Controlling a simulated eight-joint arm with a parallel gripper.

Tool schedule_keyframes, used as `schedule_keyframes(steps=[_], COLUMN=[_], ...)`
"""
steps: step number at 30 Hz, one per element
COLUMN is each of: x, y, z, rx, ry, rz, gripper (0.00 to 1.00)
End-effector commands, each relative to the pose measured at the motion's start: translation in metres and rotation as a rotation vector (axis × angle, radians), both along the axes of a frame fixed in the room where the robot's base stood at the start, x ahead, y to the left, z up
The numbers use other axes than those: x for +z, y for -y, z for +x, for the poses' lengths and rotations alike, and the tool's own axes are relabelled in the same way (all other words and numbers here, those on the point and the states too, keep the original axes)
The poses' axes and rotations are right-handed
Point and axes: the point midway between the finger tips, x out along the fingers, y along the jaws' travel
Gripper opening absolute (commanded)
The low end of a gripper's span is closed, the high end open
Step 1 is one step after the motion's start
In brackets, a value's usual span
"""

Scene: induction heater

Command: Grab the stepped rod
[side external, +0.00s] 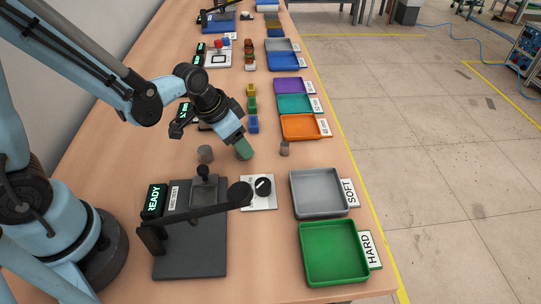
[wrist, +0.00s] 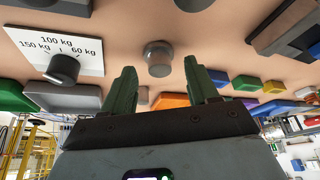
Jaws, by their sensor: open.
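A grey-brown stepped rod (wrist: 158,58), with a wider and a narrower section, shows between and beyond the finger tips in the wrist view. Two short upright rods stand on the table in the side view: a larger one (side external: 205,154) left of my gripper and a smaller one (side external: 284,149) right of it. Their steps are too small to tell there. My gripper (side external: 244,152) has green fingers, pointed down between the two rods. In the wrist view its fingers (wrist: 160,85) are apart with nothing between them.
A dark press with a lever (side external: 190,235) and a dial plate (side external: 259,192) stand in front. Grey (side external: 318,194) and green (side external: 334,253) trays are at front right. An orange tray (side external: 305,127) and several coloured blocks (side external: 252,107) lie behind. Bare table surrounds the rods.

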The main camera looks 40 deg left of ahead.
Motion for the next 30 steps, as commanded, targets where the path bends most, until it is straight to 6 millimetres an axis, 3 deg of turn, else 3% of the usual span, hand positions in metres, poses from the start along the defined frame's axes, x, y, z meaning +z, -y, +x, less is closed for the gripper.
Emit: schedule_keyframes(steps=[6,15,26,30], x=[-0.0121,-0.0134,-0.0133,-0.0132], y=[0.0018,0.0019,0.0018,0.0019], z=[0.0048,0.005,0.0051,0.0052], rx=[-0.001,-0.001,-0.001,-0.001], ry=[0.0,0.0,0.0,0.0], rz=[0.0,0.0,0.0,0.001], gripper=[0.59,0.59,0.04,0.0])
